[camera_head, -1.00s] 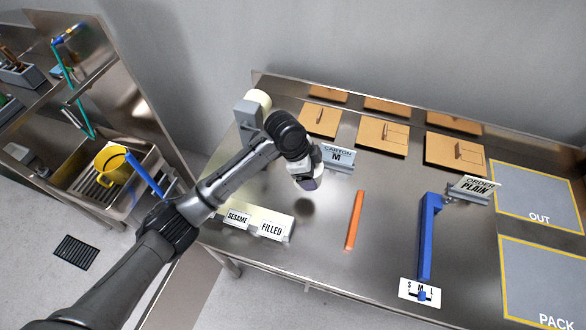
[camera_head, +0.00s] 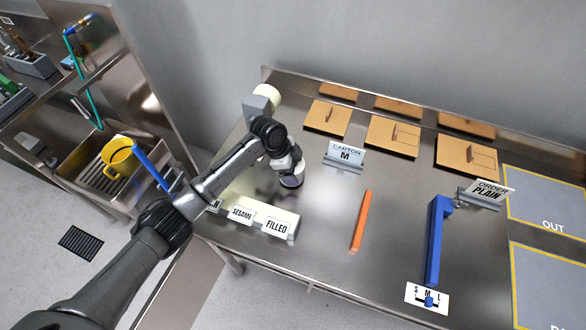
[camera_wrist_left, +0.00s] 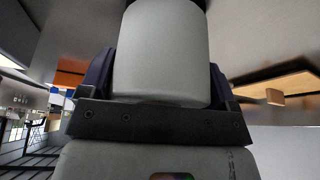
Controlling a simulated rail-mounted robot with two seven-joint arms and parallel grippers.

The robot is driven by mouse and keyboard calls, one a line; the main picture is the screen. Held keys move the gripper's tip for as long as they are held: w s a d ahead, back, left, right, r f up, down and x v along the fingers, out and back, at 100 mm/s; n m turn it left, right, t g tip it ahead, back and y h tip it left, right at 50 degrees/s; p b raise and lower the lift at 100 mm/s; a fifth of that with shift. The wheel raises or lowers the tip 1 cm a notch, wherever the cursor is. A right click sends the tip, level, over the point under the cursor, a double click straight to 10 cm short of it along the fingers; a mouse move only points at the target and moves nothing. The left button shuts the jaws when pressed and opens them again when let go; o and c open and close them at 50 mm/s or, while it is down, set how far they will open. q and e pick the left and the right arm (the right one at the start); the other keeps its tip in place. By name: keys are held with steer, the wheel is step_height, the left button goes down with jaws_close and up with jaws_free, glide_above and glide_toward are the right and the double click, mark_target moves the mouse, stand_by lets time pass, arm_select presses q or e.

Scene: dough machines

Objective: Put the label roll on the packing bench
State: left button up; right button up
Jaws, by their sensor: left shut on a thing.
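My left gripper (camera_head: 290,174) hangs over the left part of the steel packing bench (camera_head: 322,208), above its surface. In the left wrist view it is shut on a pale, smooth cylinder, the label roll (camera_wrist_left: 162,55), which sits between the two dark fingers. In the head view the roll is mostly hidden by the gripper, and I cannot tell whether it touches the bench. My right gripper is not in view.
A cream rack with SESAME and FILLED signs (camera_head: 276,227) lies at the bench's front left. A grey block with a cream round part (camera_head: 268,95) stands behind my arm. An orange bar (camera_head: 361,220), a blue bar (camera_head: 434,240) and flat cartons (camera_head: 392,136) lie to the right.

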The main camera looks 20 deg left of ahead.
arm_select(q)
steer(key=shift+f, duration=0.3)
steer(key=shift+f, duration=0.1)
steer(key=o, duration=0.9)
steer(key=shift+f, duration=0.1)
steer(key=shift+o, duration=0.2)
steer(key=shift+a+r, duration=0.1)
steer(key=shift+r, duration=0.4)
steer(key=p+v, duration=0.1)
steer(key=v, duration=1)
steer(key=shift+p, duration=0.4)
steer(key=shift+a+r, duration=0.1)
steer(key=shift+a, duration=0.05)
